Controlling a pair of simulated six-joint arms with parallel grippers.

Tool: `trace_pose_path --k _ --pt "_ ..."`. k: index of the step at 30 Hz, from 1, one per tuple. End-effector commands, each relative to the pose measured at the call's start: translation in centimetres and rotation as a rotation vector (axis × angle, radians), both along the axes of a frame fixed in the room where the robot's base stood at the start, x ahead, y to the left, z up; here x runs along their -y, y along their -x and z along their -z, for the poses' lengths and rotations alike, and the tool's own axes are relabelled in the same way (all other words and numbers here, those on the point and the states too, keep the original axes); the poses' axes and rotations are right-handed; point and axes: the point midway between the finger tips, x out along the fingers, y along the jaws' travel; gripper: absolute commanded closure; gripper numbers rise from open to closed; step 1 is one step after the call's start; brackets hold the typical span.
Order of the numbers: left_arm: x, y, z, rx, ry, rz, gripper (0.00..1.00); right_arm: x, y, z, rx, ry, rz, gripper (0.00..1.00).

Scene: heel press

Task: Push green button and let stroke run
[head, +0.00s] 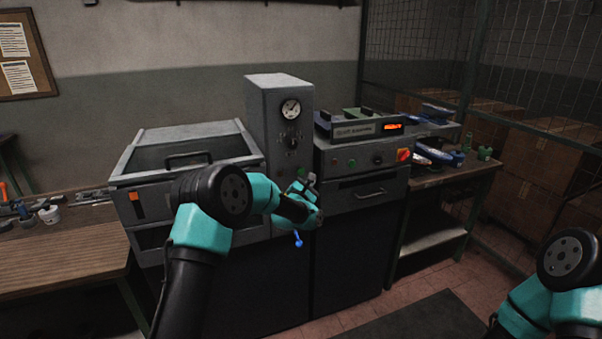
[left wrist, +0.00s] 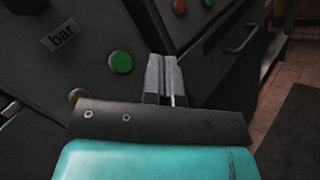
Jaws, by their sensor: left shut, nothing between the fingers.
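A pressure gauge (head: 290,109) is on the column. A control unit with a red display (head: 393,127) stands to the right. A drawer handle (head: 371,193) sticks out below it.

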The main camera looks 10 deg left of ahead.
Motion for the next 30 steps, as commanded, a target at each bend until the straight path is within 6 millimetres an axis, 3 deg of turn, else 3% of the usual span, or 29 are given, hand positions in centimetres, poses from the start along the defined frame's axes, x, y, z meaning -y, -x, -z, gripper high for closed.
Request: trace_pose_path --k 15,30 --pt "-3.1 -4.3 0.0 0.001 -0.001 -0.002 1.0 0.0 0.0 0.0 0.0 0.0 0.0 0.57" --pt "-3.3 -4.6 0.0 0.001 0.0 -0.001 1.0 0.0 0.0 0.0 0.0 0.0 0.0 0.57"
